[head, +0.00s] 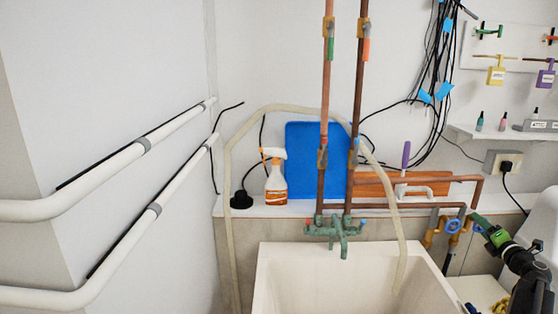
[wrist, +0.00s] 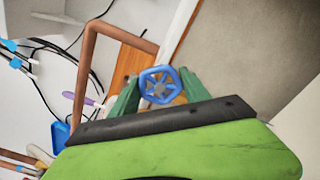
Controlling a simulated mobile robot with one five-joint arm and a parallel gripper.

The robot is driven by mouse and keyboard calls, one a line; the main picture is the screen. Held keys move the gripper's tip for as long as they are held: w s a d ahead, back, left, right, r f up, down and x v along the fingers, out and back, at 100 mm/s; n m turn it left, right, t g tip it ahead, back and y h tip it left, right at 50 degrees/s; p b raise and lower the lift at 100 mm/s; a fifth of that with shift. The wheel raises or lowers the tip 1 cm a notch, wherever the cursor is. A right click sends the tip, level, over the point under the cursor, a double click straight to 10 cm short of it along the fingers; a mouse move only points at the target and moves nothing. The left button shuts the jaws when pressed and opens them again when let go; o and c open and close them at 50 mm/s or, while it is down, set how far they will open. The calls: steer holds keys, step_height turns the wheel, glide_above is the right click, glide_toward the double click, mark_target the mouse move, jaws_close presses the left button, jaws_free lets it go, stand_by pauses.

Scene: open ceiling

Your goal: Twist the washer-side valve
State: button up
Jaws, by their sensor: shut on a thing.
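The valve's blue round handwheel (head: 453,226) sits on brass and copper pipework to the right of the sink in the head view. In the wrist view the blue handwheel (wrist: 159,85) shows spokes and a hub. My gripper (head: 474,221) reaches in from the right. In the wrist view the green fingers of my gripper (wrist: 158,78) lie on either side of the handwheel, shut on its rim. The pipework behind the wheel is partly hidden.
The white sink (head: 330,260) stands left of the valve, with a green tap (head: 338,230) above it. Copper pipes (head: 420,179) run along the wall behind. A spray bottle (head: 275,178) stands on the ledge. A pale appliance (head: 540,225) is close on the right.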

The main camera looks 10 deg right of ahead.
steer(key=shift+m, duration=1.1)
steer(key=m, duration=0.3)
steer(key=o, duration=1.6)
steer(key=shift+s, duration=0.1)
steer(key=s, duration=0.5)
steer(key=s+a, duration=0.1)
steer(key=s, duration=0.5)
steer(key=s+a, duration=0.1)
steer(key=s, duration=0.5)
steer(key=shift+s, duration=0.1)
